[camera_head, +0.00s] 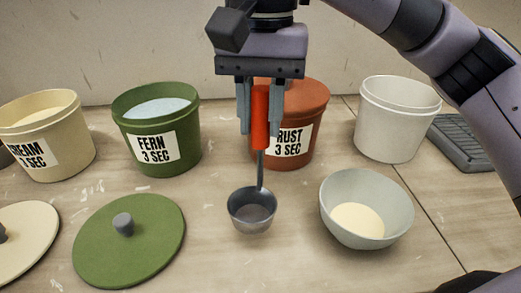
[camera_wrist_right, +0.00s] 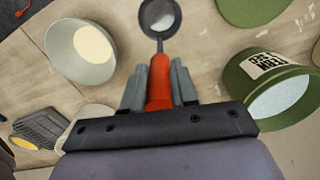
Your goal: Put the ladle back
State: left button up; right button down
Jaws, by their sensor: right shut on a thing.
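The ladle (camera_head: 252,211) has a red handle and a grey metal bowl, and hangs upright with its bowl down. My right gripper (camera_head: 260,125) is shut on the red handle, in front of the rust-coloured bucket (camera_head: 310,110). In the right wrist view the ladle (camera_wrist_right: 160,18) extends away from the jaws of my right gripper (camera_wrist_right: 160,90). I cannot tell whether the ladle bowl touches the table. My left gripper is not in view.
An open cream bucket (camera_head: 55,125), an open green bucket (camera_head: 160,115) and a white bucket (camera_head: 395,125) stand along the back. A green lid (camera_head: 150,255) and a cream lid (camera_head: 35,225) lie in front. A grey bowl (camera_head: 340,215) with cream contents sits right of the ladle. A dark ridged tray (camera_head: 465,145) lies at far right.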

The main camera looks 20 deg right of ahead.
aim_at(261, 139)
jog(key=shift+f, duration=2.35)
jog(key=shift+f+b, duration=0.1)
jog(key=shift+b, duration=0.2)
jog(key=c, duration=0.9)
grip_release()
